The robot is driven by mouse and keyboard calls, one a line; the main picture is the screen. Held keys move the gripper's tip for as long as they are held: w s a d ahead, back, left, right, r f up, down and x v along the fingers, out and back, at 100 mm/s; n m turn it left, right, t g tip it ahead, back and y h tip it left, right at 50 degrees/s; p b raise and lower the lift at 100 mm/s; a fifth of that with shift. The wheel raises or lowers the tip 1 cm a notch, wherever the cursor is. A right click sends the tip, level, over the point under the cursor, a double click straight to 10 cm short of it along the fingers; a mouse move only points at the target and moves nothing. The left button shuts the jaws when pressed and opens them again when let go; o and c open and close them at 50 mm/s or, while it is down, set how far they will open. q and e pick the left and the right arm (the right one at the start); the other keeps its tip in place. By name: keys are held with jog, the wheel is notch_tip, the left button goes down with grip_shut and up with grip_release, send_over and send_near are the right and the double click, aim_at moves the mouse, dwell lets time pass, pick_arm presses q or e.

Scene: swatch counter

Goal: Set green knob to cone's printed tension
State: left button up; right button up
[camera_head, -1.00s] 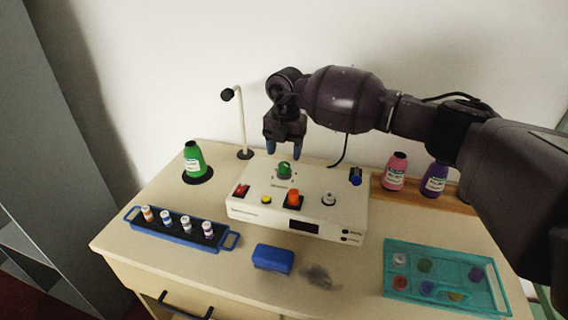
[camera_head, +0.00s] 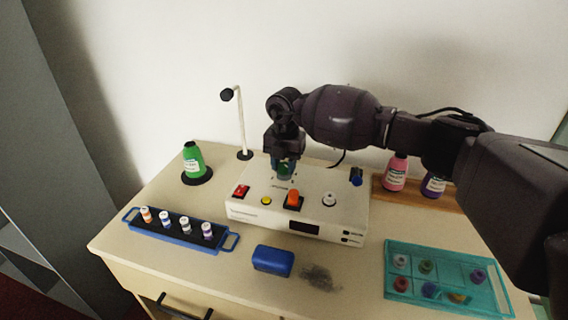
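The green knob (camera_head: 284,168) is on the back part of the top of the white control box (camera_head: 245,206). My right gripper (camera_head: 284,174) points down over this knob, with its fingers around it and hiding most of it. I cannot tell whether the fingers press on the knob. The knob's pointer and scale are too small or hidden to read. A green cone (camera_head: 194,160) with a white label stands on a dark round base at the left. Its print is too small to read. My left gripper is not in view.
The box also has a red switch (camera_head: 241,191), a yellow button (camera_head: 266,201), an orange switch (camera_head: 293,198) and a white knob (camera_head: 329,199). A thin lamp post (camera_head: 242,125) stands behind. A blue tray (camera_head: 136,224), blue block (camera_head: 272,260) and teal tray (camera_head: 391,293) lie in front.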

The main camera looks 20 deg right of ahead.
jog(key=shift+c, duration=0.6)
